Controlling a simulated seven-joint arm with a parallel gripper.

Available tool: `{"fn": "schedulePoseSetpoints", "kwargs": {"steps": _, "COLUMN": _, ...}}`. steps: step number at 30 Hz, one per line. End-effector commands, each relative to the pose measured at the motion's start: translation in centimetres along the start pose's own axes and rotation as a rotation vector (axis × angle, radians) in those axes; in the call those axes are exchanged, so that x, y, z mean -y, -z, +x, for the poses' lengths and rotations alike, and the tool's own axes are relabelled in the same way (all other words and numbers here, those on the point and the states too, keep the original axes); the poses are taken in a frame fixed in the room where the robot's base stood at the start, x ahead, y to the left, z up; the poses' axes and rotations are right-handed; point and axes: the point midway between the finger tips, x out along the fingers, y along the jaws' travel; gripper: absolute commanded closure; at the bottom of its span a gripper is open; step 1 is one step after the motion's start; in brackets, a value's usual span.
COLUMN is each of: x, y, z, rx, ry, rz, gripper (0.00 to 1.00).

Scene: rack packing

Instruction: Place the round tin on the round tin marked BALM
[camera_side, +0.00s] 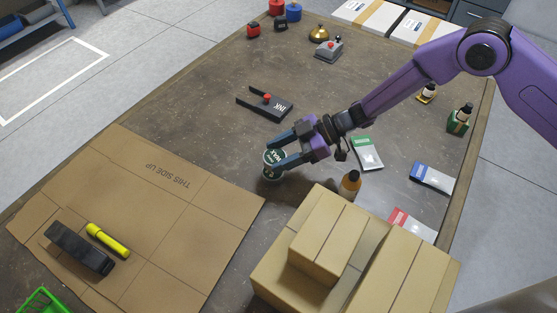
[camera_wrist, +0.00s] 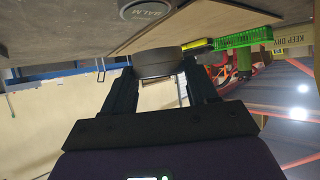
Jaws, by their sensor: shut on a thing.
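In the wrist view my gripper's fingers (camera_wrist: 157,82) pinch this tin (camera_wrist: 154,63), which looks dark there and is seen edge-on. The round tin marked BALM (camera_wrist: 145,10) shows at the top edge of the wrist view, its grey lid facing the camera and cut by the frame. It is apart from the held tin in that picture.
Cardboard boxes (camera_side: 325,240) and an amber bottle (camera_side: 350,184) stand close at the right front. A flat cardboard sheet (camera_side: 150,205) lies at left with a yellow marker (camera_side: 107,240). An INK holder (camera_side: 268,104) lies behind my gripper. Packets (camera_side: 366,153) lie to the right.

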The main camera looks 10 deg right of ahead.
Motion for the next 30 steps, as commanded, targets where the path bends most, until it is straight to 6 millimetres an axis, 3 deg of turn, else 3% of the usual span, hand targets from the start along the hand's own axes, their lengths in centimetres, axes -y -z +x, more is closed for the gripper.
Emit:
{"fn": "schedulePoseSetpoints", "kwargs": {"steps": 5, "x": -0.4, "y": -0.5, "z": 0.8, "rx": -0.001, "ry": 0.0, "rz": -0.001, "gripper": 0.74}}
{"fn": "schedulePoseSetpoints", "kwargs": {"steps": 13, "x": -0.5, "y": -3.0, "z": 2.3, "rx": -0.001, "ry": 0.001, "rz": 0.001, "gripper": 0.74}}
{"fn": "schedulePoseSetpoints", "kwargs": {"steps": 26, "x": -0.5, "y": -3.4, "z": 2.5, "rx": -0.002, "ry": 0.0, "rz": -0.001, "gripper": 0.74}}
{"fn": "schedulePoseSetpoints", "kwargs": {"steps": 27, "x": -0.5, "y": -3.4, "z": 2.5, "rx": -0.002, "ry": 0.0, "rz": -0.001, "gripper": 0.32}}
{"fn": "schedulePoseSetpoints", "kwargs": {"steps": 29, "x": -0.5, "y": -3.4, "z": 2.5, "rx": -0.002, "ry": 0.0, "rz": -0.001, "gripper": 0.17}}
{"fn": "schedulePoseSetpoints", "kwargs": {"steps": 30, "x": -0.5, "y": -3.4, "z": 2.5, "rx": -0.001, "ry": 0.0, "rz": -0.001, "gripper": 0.17}}
